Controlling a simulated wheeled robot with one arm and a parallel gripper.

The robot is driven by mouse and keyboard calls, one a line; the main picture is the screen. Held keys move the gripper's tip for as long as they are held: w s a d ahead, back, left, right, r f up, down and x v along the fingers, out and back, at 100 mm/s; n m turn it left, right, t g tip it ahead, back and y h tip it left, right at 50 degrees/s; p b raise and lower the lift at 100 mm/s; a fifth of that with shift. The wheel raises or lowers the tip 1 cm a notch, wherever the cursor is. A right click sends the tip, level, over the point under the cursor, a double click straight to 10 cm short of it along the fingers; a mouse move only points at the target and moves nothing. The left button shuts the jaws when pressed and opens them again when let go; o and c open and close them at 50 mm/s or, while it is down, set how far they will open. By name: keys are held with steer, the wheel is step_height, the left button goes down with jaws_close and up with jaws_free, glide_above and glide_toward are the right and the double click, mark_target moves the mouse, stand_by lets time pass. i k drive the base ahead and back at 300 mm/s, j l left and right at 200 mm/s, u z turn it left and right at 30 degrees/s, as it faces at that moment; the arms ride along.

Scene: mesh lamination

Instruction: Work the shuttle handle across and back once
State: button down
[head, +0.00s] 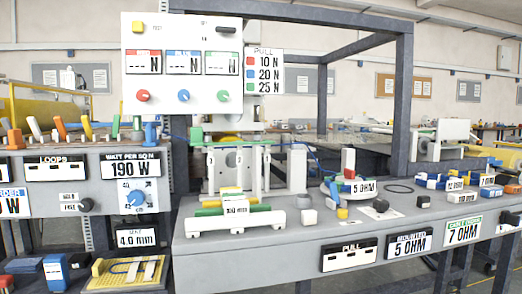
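No part is labelled as the shuttle handle, and I cannot tell for sure which one it is. A white upright frame (213,171) with a green top bar stands at the left of the grey bench (300,246). In front of it lies a long white bar (235,224) with green and yellow parts and a small label on top. My gripper is not in view.
A panel (182,95) with red, blue and green knobs rises behind the frame. A yellow board (125,273) sits low at the left. Small blocks and a black ring (399,188) lie on the bench's right part.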

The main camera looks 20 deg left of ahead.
mark_target(152, 141)
steer(key=j+u, duration=0.1)
steer(key=u, duration=0.4)
steer(key=i+u, duration=0.1)
steer(key=u, duration=0.4)
steer(key=j+u, duration=0.1)
steer(key=u, duration=0.4)
